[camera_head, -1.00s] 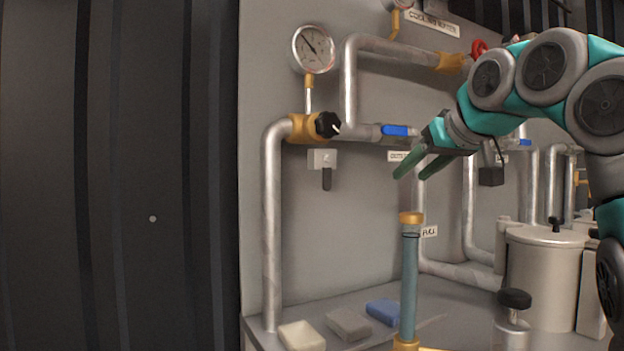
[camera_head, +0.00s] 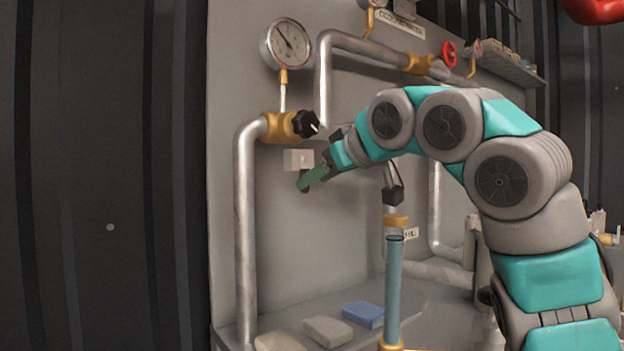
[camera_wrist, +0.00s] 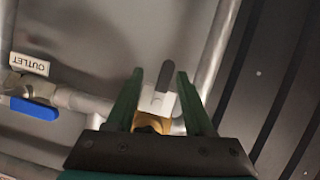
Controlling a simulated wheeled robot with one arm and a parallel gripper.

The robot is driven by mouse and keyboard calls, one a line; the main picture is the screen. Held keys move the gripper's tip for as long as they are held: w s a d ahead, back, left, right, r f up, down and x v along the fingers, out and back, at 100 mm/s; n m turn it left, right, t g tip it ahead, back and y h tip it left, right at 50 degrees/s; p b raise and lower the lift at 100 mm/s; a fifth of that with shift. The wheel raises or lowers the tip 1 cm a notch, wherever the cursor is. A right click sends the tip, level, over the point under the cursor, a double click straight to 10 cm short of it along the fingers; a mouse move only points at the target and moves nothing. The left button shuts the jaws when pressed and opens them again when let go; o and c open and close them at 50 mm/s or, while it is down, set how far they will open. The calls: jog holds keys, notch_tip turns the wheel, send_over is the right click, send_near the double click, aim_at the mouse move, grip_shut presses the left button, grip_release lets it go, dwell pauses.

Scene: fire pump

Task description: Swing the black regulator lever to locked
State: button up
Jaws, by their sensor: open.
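The black regulator lever (camera_wrist: 166,76) shows in the wrist view between my fingertips, pointing away from a small pale block (camera_wrist: 157,102). In the head view the block (camera_head: 297,159) sits on the grey panel below the brass regulator (camera_head: 284,127) with its black knob (camera_head: 306,124). There the lever, which hung straight down earlier, is mostly hidden by my fingers. My gripper (camera_head: 303,184) is open, its fingers in front of the lever; in the wrist view my gripper (camera_wrist: 161,78) has one finger on each side of it. I cannot tell whether they touch it.
A pressure gauge (camera_head: 288,44) stands above the regulator. A vertical pipe (camera_head: 245,230) runs down on the left. A blue-handled valve (camera_wrist: 34,108) with an OUTLET label (camera_wrist: 30,63) is beside the fingers in the wrist view. A clear tube (camera_head: 394,290) stands below my arm.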

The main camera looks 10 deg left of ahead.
jog(key=shift+x, duration=1.1)
grip_shut()
